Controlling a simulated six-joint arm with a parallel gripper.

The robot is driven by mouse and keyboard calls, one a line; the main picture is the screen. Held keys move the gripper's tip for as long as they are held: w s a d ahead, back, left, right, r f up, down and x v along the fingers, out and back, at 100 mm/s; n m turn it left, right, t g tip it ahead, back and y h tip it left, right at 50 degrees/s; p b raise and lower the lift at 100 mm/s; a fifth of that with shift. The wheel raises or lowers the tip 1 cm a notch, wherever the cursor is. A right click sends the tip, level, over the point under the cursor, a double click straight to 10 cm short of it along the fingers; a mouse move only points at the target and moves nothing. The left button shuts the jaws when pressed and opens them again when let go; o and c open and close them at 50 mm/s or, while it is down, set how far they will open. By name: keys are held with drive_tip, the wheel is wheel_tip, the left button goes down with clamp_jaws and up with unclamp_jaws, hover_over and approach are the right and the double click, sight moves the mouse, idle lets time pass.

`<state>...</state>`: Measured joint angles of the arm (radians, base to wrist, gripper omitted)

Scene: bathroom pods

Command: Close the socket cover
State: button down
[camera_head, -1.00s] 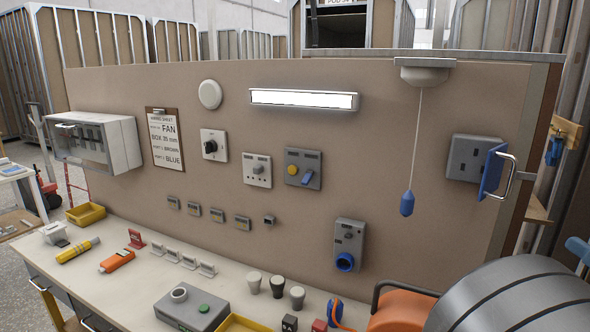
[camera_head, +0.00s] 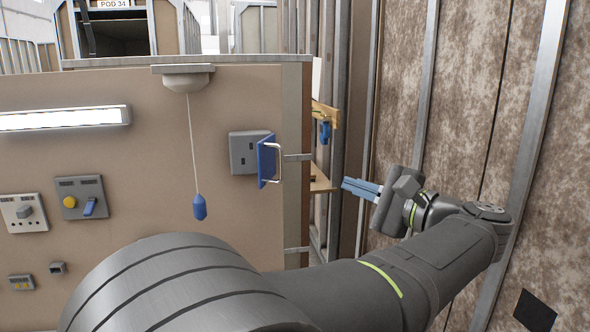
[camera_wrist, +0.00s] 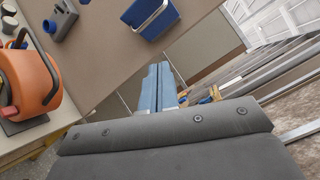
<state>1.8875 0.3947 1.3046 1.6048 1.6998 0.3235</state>
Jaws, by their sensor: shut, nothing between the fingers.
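The grey socket box (camera_head: 245,152) is on the beige wall panel near its right edge. Its blue cover (camera_head: 267,162) stands open, swung out to the right, with a pale bar handle (camera_head: 277,162) on it. In the wrist view the blue cover (camera_wrist: 153,16) and its handle (camera_wrist: 150,18) show at the top centre. My gripper (camera_head: 345,184) is to the right of the cover and apart from it, its blue fingers shut and empty, pointing left. In the wrist view the fingers of my gripper (camera_wrist: 158,70) lie together below the cover.
A pull cord with a blue weight (camera_head: 200,207) hangs left of the socket. Metal studs (camera_head: 340,150) and a wooden bracket (camera_head: 325,114) stand beyond the panel's right edge. An orange object (camera_wrist: 30,80) sits on the bench at left in the wrist view.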

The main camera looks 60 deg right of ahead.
drive_tip(key=w+r+n+h, duration=0.1)
drive_tip(key=w+n, duration=0.3)
drive_tip(key=w, duration=0.8)
drive_tip(key=shift+w+g, duration=0.35)
drive_tip(key=shift+g, duration=0.05)
drive_tip(key=shift+w+a+h, duration=0.2)
drive_tip(key=shift+a+h, duration=0.05)
drive_tip(key=shift+h, duration=0.35)
